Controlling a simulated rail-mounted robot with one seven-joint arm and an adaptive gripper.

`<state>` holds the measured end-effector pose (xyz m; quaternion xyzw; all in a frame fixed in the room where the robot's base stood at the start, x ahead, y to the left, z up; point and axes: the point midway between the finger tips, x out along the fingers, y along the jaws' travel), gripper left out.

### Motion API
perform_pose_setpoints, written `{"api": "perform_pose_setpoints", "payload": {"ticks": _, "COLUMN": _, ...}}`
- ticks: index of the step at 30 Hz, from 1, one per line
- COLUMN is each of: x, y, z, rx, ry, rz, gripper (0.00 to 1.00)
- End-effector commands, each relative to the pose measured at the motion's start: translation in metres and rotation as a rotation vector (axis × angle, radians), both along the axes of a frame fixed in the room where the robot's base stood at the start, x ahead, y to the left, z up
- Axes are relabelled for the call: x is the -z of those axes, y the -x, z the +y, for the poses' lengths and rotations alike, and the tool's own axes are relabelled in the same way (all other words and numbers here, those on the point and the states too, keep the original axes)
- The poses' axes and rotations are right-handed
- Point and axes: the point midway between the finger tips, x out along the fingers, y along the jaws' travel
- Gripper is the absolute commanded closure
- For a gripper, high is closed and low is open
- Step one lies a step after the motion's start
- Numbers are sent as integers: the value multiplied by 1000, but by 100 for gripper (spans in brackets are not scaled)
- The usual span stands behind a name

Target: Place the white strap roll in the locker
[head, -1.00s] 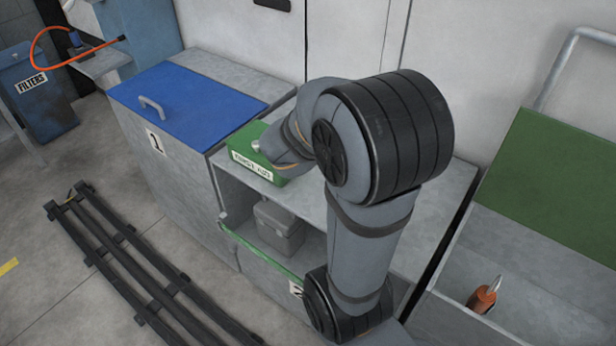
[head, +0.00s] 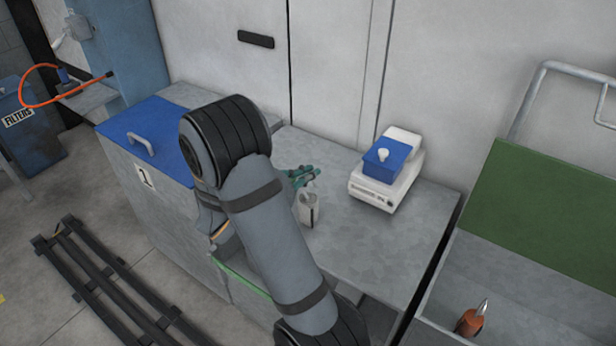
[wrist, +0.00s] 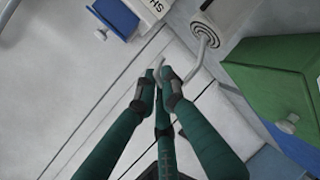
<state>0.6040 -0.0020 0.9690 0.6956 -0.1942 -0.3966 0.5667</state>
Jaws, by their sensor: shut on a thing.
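The white strap roll (head: 308,209) is at the middle of the grey counter in the head view, just under my fingertips. In the wrist view the roll (wrist: 222,18) shows its spiral end at the top, and a thin pale tail curves from it to my fingers. My gripper (head: 303,176) has dark green fingers. In the wrist view my gripper (wrist: 160,78) is closed at the tips, apparently on the tail. I cannot tell whether the roll touches the counter. Which unit is the locker is unclear; a grey cabinet marked 1 (head: 170,205) has a shut blue lid.
A white device with a blue box (head: 382,163) stands right of the roll. In the wrist view a green box (wrist: 270,85) lies to the right. A green-lidded bin (head: 550,210) is far right. Dark rails (head: 110,285) lie on the floor left. Counter between roll and device is clear.

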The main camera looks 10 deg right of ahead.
Motion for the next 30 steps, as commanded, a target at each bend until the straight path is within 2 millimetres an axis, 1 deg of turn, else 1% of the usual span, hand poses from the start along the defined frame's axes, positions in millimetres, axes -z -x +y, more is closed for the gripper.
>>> {"api": "perform_pose_setpoints", "payload": {"ticks": 1, "x": 6, "y": 0, "z": 0, "rx": 0, "ry": 1, "rz": 2, "gripper": 100}}
{"api": "perform_pose_setpoints", "payload": {"ticks": 3, "x": 10, "y": 0, "z": 0, "rx": 0, "ry": -1, "rz": -1, "gripper": 100}}
{"api": "perform_pose_setpoints", "payload": {"ticks": 15, "x": 15, "y": 0, "z": 0, "rx": 0, "ry": -1, "rz": -3, "gripper": 100}}
{"api": "perform_pose_setpoints", "payload": {"ticks": 16, "x": 14, "y": 0, "z": 0, "rx": 0, "ry": -1, "rz": -2, "gripper": 92}}
{"api": "perform_pose_setpoints", "payload": {"ticks": 25, "x": 13, "y": 0, "z": 0, "rx": 0, "ry": -1, "rz": -2, "gripper": 74}}
{"api": "perform_pose_setpoints", "payload": {"ticks": 30, "x": 13, "y": 0, "z": 0, "rx": 0, "ry": -1, "rz": -2, "gripper": 74}}
